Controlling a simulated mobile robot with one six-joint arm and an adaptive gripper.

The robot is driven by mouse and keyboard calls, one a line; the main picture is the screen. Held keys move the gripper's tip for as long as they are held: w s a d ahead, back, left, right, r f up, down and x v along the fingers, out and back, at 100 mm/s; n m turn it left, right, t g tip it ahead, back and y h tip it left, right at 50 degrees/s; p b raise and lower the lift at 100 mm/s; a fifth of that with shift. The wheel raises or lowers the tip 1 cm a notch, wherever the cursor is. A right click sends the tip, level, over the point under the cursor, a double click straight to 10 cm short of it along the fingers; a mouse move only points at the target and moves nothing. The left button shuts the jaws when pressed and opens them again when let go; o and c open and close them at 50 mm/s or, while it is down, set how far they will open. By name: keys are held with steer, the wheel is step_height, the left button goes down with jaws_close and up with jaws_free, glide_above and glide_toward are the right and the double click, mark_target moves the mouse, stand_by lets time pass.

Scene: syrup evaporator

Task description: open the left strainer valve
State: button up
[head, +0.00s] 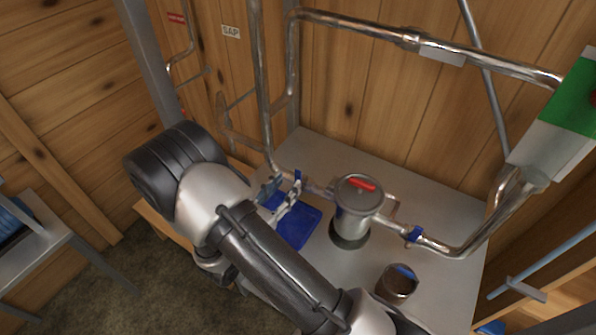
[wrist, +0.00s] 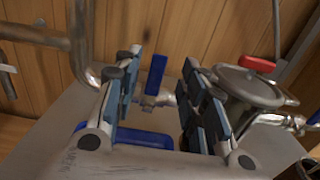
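The left strainer valve has a blue lever handle (wrist: 156,72) that stands up across the metal pipe (wrist: 158,99) in the wrist view. In the head view, the same blue handle (head: 298,176) is on the pipe just left of the strainer. The strainer is a metal canister (head: 351,222) with a red handle (head: 361,184) on its lid; its lid also shows at the right of the wrist view (wrist: 243,84). My gripper (wrist: 160,65) is open, its two fingers on either side of the blue handle, with visible gaps. In the head view my gripper (head: 284,193) is partly hidden by my arm.
A second valve with a blue handle (head: 413,234) is right of the strainer. A blue tray (head: 302,230) lies below my gripper. A metal cup (head: 396,286) stands at the front of the grey table (head: 455,188). Pipes rise at the back and right.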

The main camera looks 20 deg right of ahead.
mark_target(297, 172)
steer(key=x, duration=0.7)
steer(key=shift+c, duration=0.5)
jaws_close()
